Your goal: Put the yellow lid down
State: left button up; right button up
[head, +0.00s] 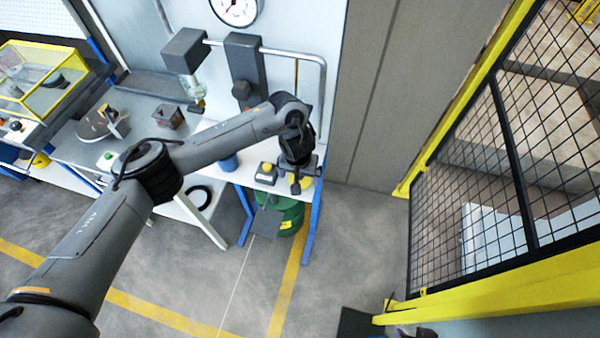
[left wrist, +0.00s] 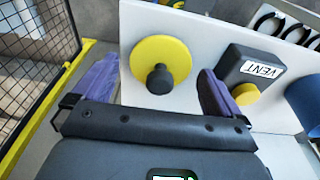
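The yellow lid (left wrist: 160,62) is a round disc with a black knob (left wrist: 159,80) in its middle. In the left wrist view it lies flat on a white table top (left wrist: 140,20), near its edge. In the head view a bit of the lid (head: 307,183) shows beside my left gripper (head: 297,181), which points down over the table's right end. In the left wrist view my left gripper (left wrist: 157,88) is open, its purple fingers on either side of the knob with gaps to both. My right gripper is not in view.
A dark box labelled VENT with a yellow button (left wrist: 245,94) stands close right of the lid in the left wrist view. A blue cylinder (left wrist: 305,98) is farther right. A green drum (head: 291,217) stands below the table end. A yellow-framed mesh fence (head: 480,190) is at right.

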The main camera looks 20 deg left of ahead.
pick_arm(q)
jog(key=shift+r, duration=0.1)
notch_tip(320, 180, up, 12)
jog(key=s+p, duration=0.2)
jog(key=p, duration=0.3)
jog(key=s+d+f+m+h, duration=0.2)
jog(key=s+d+f+m, duration=0.1)
jog(key=d, duration=0.4)
jog(key=s+d+f+m+h, duration=0.2)
jog(key=d+f, duration=0.1)
jog(key=d, duration=0.5)
jog(key=s+d+r+m+t+h, duration=0.35)
jog(key=s+d, duration=0.25)
jog(key=d, duration=0.5)
jog(key=s+a+f+n+t+y, duration=0.1)
jog(key=s+a+n+y, duration=0.1)
jog(key=a, duration=0.6)
jog(key=s+a+n+t+y, duration=0.1)
jog(key=s+a+n+y, duration=0.1)
jog(key=a, duration=0.5)
jog(key=s+a+f+n+g+y, duration=0.1)
jog(key=s+a+f+g+y, duration=0.2)
jog(key=s+a, duration=1)
jog(key=a+f, duration=0.1)
jog(key=a, duration=0.2)
jog(key=shift+s+f+g, duration=0.15)
jog(key=shift+f+g, duration=0.2)
